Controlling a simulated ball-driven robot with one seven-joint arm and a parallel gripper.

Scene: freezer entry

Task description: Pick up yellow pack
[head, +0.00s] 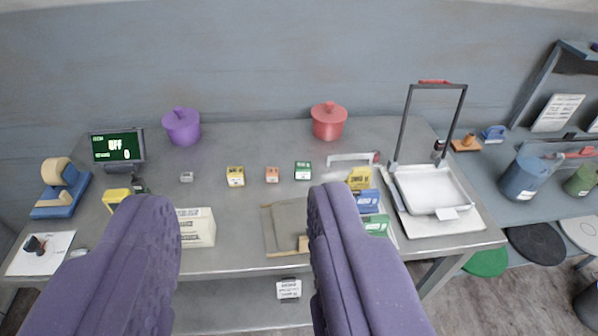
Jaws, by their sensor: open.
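My gripper (238,205) is open, its two purple fingers wide apart and pointing at the steel table (240,137). Nothing is between its pads. A small yellow pack (235,176) with dark print stands on the table, ahead of the gap between the fingertips. Another yellow pack (359,179) stands right of the right fingertip, behind a blue pack. A third yellow item (115,197) sits at the left, just left of the left finger, and its lower part is hard to make out.
An orange pack (272,174) and a green pack (303,170) stand in a row right of the first yellow pack. A white box (197,228) and tan folder (285,228) lie nearer. Purple (182,128) and red (328,122) pots stand behind; a framed white tray (432,190) is right.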

